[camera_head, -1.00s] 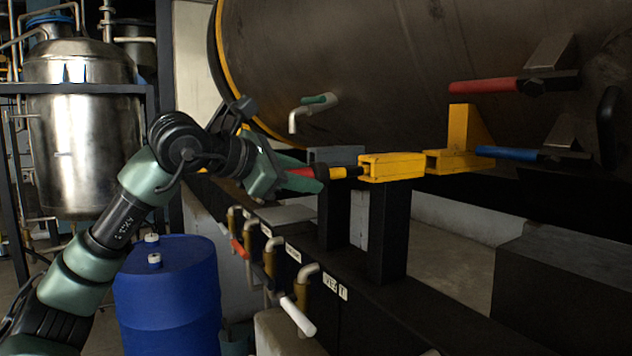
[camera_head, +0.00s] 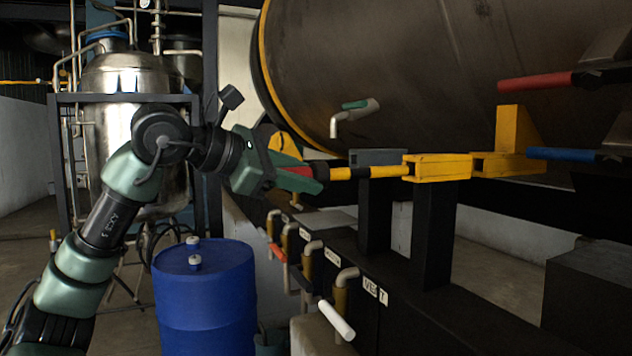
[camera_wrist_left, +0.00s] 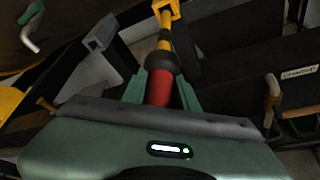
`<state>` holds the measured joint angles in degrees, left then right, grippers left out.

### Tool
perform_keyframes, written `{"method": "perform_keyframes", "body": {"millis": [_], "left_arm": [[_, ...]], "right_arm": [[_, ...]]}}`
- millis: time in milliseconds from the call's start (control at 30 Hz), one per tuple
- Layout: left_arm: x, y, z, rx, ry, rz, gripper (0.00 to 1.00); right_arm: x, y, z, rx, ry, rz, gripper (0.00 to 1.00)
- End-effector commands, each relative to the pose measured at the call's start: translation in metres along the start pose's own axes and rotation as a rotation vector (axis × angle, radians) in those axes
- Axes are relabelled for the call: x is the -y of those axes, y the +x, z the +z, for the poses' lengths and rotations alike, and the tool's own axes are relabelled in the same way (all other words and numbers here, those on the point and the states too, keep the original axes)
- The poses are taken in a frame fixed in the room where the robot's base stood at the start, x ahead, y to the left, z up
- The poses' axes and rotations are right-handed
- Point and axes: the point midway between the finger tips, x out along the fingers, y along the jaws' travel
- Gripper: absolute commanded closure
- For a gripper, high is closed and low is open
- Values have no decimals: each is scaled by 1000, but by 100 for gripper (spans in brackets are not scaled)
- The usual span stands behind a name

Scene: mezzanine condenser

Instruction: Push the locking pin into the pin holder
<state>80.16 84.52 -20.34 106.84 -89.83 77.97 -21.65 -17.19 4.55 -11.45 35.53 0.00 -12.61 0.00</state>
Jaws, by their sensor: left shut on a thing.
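The locking pin (camera_head: 355,173) is a yellow and black banded rod with a red grip end. My left gripper (camera_head: 312,180) is shut on the red end, and the pin points right, roughly level. Its far tip is at the left end of the yellow pin holder (camera_head: 440,168), a hollow block on a black post; how deep it sits inside is hidden. The left wrist view shows the red end (camera_wrist_left: 159,88) between my green fingers (camera_wrist_left: 160,95) and the pin (camera_wrist_left: 165,42) running up to the yellow holder (camera_wrist_left: 166,8). My right gripper is not in view.
A second yellow bracket (camera_head: 510,163) stands right of the holder, near red (camera_head: 535,83) and blue (camera_head: 562,154) handles on the big dark tank (camera_head: 440,75). A blue barrel (camera_head: 205,300) and pipe valves (camera_head: 338,318) are below. A grey block (camera_head: 377,157) sits behind the pin.

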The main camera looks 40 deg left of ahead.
Motion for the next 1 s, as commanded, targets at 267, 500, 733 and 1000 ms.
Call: {"method": "perform_keyframes", "body": {"millis": [267, 500, 733, 1000], "left_arm": [[-1, -23, -9, 4, -2, 6, 100], [-1, -42, -17, 4, -1, 6, 100], [-1, -60, -24, 4, -2, 5, 100], [-1, -82, -33, 4, -2, 6, 100]], "right_arm": [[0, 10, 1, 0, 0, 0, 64], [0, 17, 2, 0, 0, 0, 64], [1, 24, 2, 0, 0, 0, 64], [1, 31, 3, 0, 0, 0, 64]]}}
